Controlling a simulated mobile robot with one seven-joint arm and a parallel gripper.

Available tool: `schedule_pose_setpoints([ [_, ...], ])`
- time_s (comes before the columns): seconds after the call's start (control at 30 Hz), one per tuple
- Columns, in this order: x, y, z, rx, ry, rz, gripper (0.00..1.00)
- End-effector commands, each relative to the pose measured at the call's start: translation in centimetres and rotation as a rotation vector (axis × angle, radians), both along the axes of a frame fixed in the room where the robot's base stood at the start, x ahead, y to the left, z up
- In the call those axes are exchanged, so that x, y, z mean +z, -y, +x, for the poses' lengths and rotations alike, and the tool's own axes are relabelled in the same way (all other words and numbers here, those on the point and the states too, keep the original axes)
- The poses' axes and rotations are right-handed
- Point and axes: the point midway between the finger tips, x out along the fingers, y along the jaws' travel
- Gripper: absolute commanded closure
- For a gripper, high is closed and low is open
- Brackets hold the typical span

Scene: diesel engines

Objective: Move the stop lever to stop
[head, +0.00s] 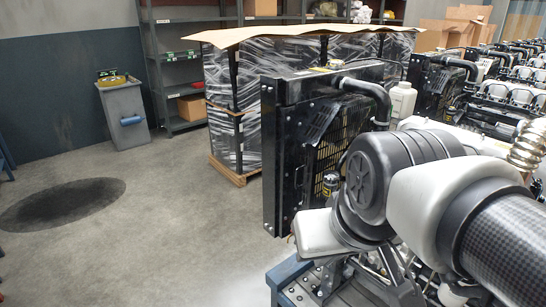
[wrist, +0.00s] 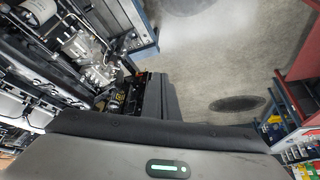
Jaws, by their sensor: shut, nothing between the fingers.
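I cannot pick out the stop lever in either view. The near engine shows in the wrist view at upper left, with silvery pump-like parts (wrist: 82,48), hoses and brackets. In the head view the same engine's black radiator (head: 285,160) stands at the centre, and my arm hides much of the engine behind and below it. My gripper (wrist: 155,128) fills the bottom of the wrist view as a dark bar and grey housing with a green light. It is shut, with nothing seen held; its fingertips are not distinct, and any contact with the engine cannot be told.
A blue stand (head: 285,277) carries the engine. Wrapped pallet goods (head: 240,100) stand behind the radiator, and more engines (head: 510,75) line the right. A grey bin (head: 125,110) stands by the left wall. The floor (head: 165,220) at left is open, with a dark stain.

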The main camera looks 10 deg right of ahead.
Motion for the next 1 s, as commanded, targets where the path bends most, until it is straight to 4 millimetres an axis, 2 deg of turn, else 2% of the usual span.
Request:
schedule_pose_setpoints([
  [0.17,0.2,0.3,0.9,-0.022,-0.017,0.008,1.00],
  [0.27,0.5,1.1,3.1,-0.080,-0.055,0.024,1.00],
  [0.37,0.6,2.8,7.0,-0.181,-0.112,0.037,1.00],
  [0.47,-0.1,5.0,11.7,-0.310,-0.173,0.034,1.00],
  [0.57,-1.8,7.5,16.4,-0.447,-0.225,0.011,1.00],
  [0.67,-4.4,10.1,20.9,-0.582,-0.265,-0.035,1.00],
  [0.8,-9.3,13.7,26.7,-0.763,-0.294,-0.133,1.00],
  [0.9,-12.9,15.8,30.0,-0.871,-0.293,-0.214,1.00],
  [1.0,-16.1,17.3,32.4,-0.952,-0.278,-0.289,1.00],
])
